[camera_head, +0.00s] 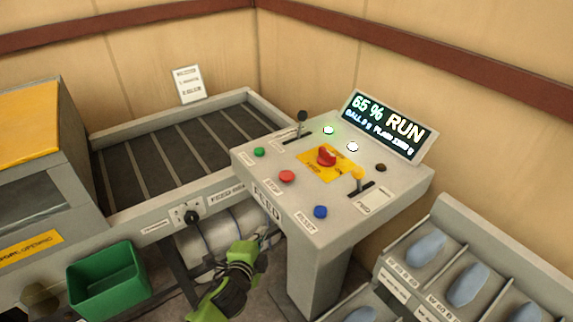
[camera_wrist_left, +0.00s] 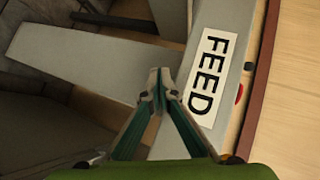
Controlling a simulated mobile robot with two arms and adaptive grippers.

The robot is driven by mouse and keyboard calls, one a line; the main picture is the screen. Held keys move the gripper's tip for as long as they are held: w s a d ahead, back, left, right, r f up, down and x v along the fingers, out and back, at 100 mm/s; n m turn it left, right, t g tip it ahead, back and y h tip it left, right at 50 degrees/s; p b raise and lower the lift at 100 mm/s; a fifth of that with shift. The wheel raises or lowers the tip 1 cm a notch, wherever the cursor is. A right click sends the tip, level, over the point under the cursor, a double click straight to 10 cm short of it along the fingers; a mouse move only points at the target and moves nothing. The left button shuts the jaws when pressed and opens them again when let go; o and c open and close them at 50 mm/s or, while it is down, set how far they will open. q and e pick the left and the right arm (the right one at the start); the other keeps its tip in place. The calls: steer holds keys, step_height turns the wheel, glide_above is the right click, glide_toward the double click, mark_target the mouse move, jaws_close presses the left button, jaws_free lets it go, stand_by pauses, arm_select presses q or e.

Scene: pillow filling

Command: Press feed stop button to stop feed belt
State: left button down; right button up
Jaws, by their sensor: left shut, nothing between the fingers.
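The control console (camera_head: 255,222) carries a FEED label on its front edge. A red button (camera_head: 287,176) with a label that seems to read STOP sits on the top, between a green button (camera_head: 259,152) and a blue button (camera_head: 320,211). A larger red knob (camera_head: 326,157) stands on a yellow plate. The feed belt (camera_head: 150,158) lies left of the console. My left gripper (camera_head: 262,236) is below and in front of the console's front edge, apart from the red button. In the left wrist view its fingertips (camera_wrist_left: 159,78) are shut and empty beside the FEED label (camera_wrist_left: 208,72). My right gripper is out of view.
The display (camera_head: 389,124) reads 65 % RUN. A yellow-topped lever (camera_head: 358,176) and a black-topped lever (camera_head: 302,119) rise from the console. A green bin (camera_head: 108,282) stands at lower left. A rack (camera_head: 450,215) of blue-grey items is at lower right.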

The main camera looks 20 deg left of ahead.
arm_select(q)
step_height(320, 180, up, 17)
steer(key=w+d+m+t+p, duration=0.1)
steer(key=w+m+t+p, duration=0.1)
steer(key=w+m+t, duration=0.1)
steer(key=w+d+r+m+g+h+p, duration=0.1)
steer(key=w+d+r+m+h, duration=0.1)
steer(key=d+r+m+h, duration=1.05)
steer(key=w+d+r+m+g+h, duration=0.1)
steer(key=d+r+m+h, duration=0.3)
steer(key=m, duration=1.5)
steer(key=w+a+f+m+g+y, duration=0.3)
steer(key=a+f+m+y, duration=0.1)
steer(key=a+m, duration=0.3)
steer(key=w+a+f+m+g+y+p, duration=0.1)
steer(key=w+a+f+m+g+y, duration=0.2)
steer(key=a+m+y, duration=0.4)
steer(key=m, duration=0.4)
steer(key=shift+a+f+m, duration=0.2)
steer(key=shift+f+m, duration=0.15)
steer(key=shift+f, duration=0.1)
